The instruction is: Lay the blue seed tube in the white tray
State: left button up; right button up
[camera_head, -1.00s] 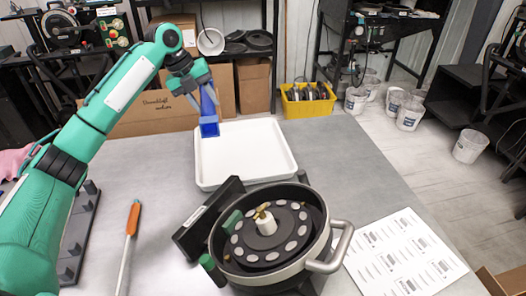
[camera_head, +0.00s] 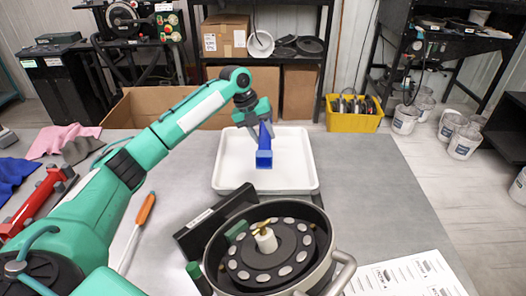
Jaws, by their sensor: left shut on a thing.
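The blue seed tube (camera_head: 264,150) is held by my left gripper (camera_head: 259,121), which is shut on its upper end. The tube points toward the camera, with its open square end lowest in the picture. It shows in front of the white tray (camera_head: 302,178), over the tray's left-middle part. I cannot tell whether the tube touches the tray floor. The tray is otherwise empty and lies on the grey table (camera_head: 370,190). My right gripper is not in view.
A round seed meter (camera_head: 266,250) with a handled rim stands in front of the tray, a black block (camera_head: 215,220) beside it. An orange-handled tool (camera_head: 146,210) lies left. A cardboard box (camera_head: 150,108) stands behind the table. The table right of the tray is clear.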

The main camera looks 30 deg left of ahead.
pick_arm(q)
notch_tip(320, 180, down, 3)
jog(key=shift+f, duration=0.15)
notch_tip(320, 180, down, 4)
jog(key=shift+p, duration=0.4)
jog(key=shift+f, duration=0.15)
jog(key=o, duration=1)
jog(key=shift+f, duration=0.15)
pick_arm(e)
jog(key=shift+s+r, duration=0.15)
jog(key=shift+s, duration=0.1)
